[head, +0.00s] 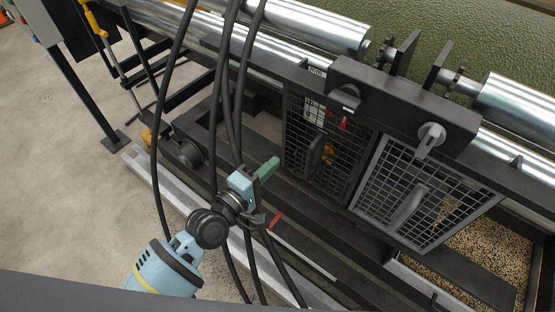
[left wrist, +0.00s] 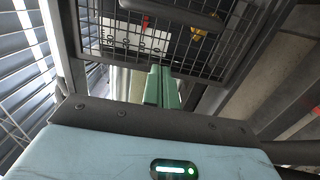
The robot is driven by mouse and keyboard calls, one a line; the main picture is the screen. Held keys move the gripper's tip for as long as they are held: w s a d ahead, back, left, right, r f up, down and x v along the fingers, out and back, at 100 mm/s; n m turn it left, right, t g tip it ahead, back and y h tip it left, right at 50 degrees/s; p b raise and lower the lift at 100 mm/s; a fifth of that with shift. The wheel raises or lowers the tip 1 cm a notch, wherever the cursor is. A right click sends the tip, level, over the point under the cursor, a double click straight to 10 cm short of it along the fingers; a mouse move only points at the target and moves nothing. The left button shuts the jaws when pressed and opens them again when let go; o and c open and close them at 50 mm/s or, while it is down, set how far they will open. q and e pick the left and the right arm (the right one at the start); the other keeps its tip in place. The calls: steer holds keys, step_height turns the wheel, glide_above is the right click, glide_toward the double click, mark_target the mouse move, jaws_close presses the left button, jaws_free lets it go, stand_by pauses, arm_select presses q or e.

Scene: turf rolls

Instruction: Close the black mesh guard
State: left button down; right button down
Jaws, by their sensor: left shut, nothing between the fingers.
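The black mesh guard (head: 341,174) hangs below a dark beam in the head view, with a dark bar handle (head: 318,152) on its face. I cannot tell for sure how far it stands off its frame. My left gripper (head: 270,168) has green fingers, shut and empty, just left of the guard's lower left part, apparently apart from it. In the left wrist view, the guard's mesh (left wrist: 117,50) and handle (left wrist: 172,13) fill the top, with the shut green fingers (left wrist: 162,86) near its lower edge. My right gripper is not in view.
A second mesh guard with a grey frame (head: 372,165) and grey handle (head: 410,206) stands to the right. Steel rollers (head: 310,25) and green turf (head: 460,40) lie behind. Black cables (head: 220,110) hang across the view. Concrete floor (head: 60,170) is clear at left.

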arm_select(q)
steer(key=v, duration=0.7)
steer(key=shift+s+r, duration=0.2)
steer(key=shift+s, duration=0.1)
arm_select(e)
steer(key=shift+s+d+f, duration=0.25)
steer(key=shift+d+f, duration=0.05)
arm_select(q)
steer(key=shift+d, duration=0.1)
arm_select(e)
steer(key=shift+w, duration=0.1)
